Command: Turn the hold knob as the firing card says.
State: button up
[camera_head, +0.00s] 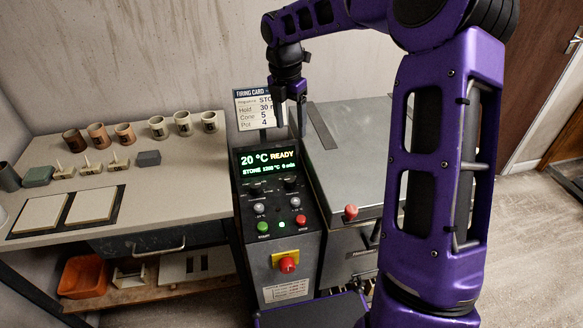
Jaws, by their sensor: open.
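The firing card (245,113) stands upright behind the kiln control panel. It reads "Hold 30" with the rest of that line cut off behind my gripper, and "Cone 5" and "Pot 4" below. The panel's display (268,161) shows "20 °C READY" and a small green line that seems to begin "STONE" and end in "0 min". Two dark knobs, a left one (255,190) and a right one (290,185), sit under the display; their labels are too small to tell which is hold. My gripper (291,124) is open, pointing down, empty, above and behind the display.
Below the knobs are silver switches, a green button (263,227), a red button (302,229) and a red stop knob (287,265) on yellow. The kiln lid (350,150) is right of the panel. A worktable (190,200) with cups and tiles is left.

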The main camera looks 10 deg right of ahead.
aim_at(290, 179)
jog(key=shift+s+f+n+y, duration=0.2)
jog(key=shift+n+y, duration=0.2)
jog(key=shift+y, duration=0.1)
notch_tip(290, 179, down, 17)
jog(key=b, duration=0.3)
jog(key=shift+a+f, duration=0.1)
jog(key=shift+c, duration=0.3)
grip_shut()
